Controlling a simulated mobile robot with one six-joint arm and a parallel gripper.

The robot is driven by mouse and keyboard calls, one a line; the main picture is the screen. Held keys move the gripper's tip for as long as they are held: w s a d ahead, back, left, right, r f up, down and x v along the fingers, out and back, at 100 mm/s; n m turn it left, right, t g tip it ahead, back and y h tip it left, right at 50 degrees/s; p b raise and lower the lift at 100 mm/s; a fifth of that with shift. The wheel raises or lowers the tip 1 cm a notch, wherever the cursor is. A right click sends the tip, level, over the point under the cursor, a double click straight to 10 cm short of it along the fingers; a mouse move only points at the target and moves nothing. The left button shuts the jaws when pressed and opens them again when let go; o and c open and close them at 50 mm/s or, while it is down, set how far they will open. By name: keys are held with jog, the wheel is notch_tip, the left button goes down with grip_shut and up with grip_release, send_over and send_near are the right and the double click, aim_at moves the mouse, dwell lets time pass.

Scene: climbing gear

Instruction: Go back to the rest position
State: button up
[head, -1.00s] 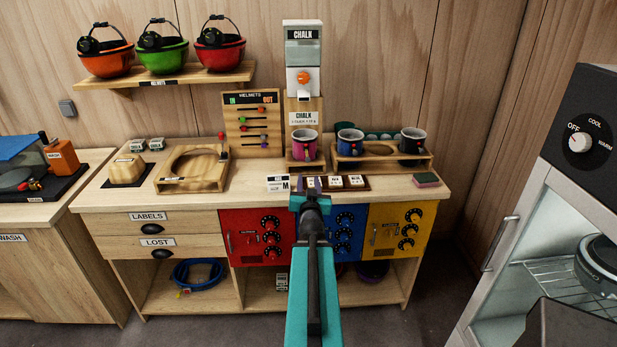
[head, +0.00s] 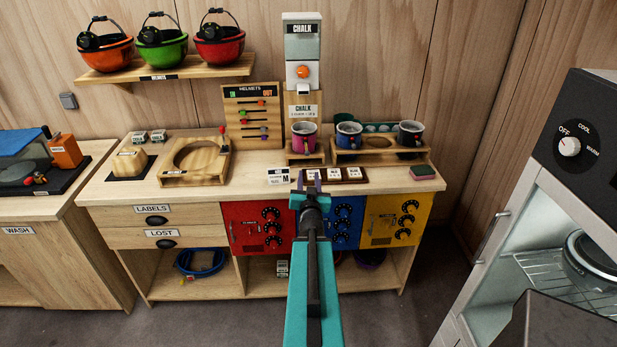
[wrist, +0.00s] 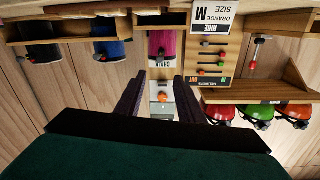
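My gripper (head: 310,181) is held out in front of me at the end of my teal arm. In the head view it shows over the front edge of the wooden bench (head: 110,190), before the row of small white tags (head: 335,174). In the wrist view the two dark fingers of my gripper (wrist: 160,88) stand apart with nothing between them. The white chalk dispenser (wrist: 160,98) shows through the gap, farther off. The wrist picture is upside down.
A white hire card (head: 279,176) is left of my gripper. A cabinet with a dial (head: 570,146) stands at right. Grey floor (head: 220,325) shows in front.

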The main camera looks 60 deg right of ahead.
dwell(0.5)
jog(key=w+a+f+n+t+y+b, duration=0.25)
jog(key=w+a+f, duration=0.35)
jog(key=w+a, duration=0.3)
jog(key=w+a+f+n+t+y+b, duration=0.1)
jog(key=w+a+f+n+y, duration=0.15)
jog(key=w+a+f, duration=0.65)
jog(key=w+a+f+n+g+y+b, duration=0.1)
jog(key=a+f+y+b, duration=0.15)
jog(key=a+f, duration=0.8)
jog(key=w+a+f+n+g+y+b, duration=0.15)
jog(key=a+f+y, duration=0.25)
jog(key=a+f, duration=0.7)
jog(key=s+a+f+n+g+y+b, duration=0.15)
jog(key=s+a+f+g, duration=0.25)
jog(key=s+a+f, duration=0.45)
jog(key=s+a+f+n+g+y+b, duration=0.1)
jog(key=s+a+f+n+g+y, duration=0.15)
jog(key=s+a+f, duration=0.65)
jog(key=s+a+r+n+g, duration=0.1)
jog(key=s+a+g, duration=0.2)
jog(key=s, duration=0.6)
jog(key=s+a+r+n+g, duration=0.1)
jog(key=s+a+g, duration=0.2)
jog(key=s+g, duration=0.4)
jog(key=shift+s, duration=0.95)
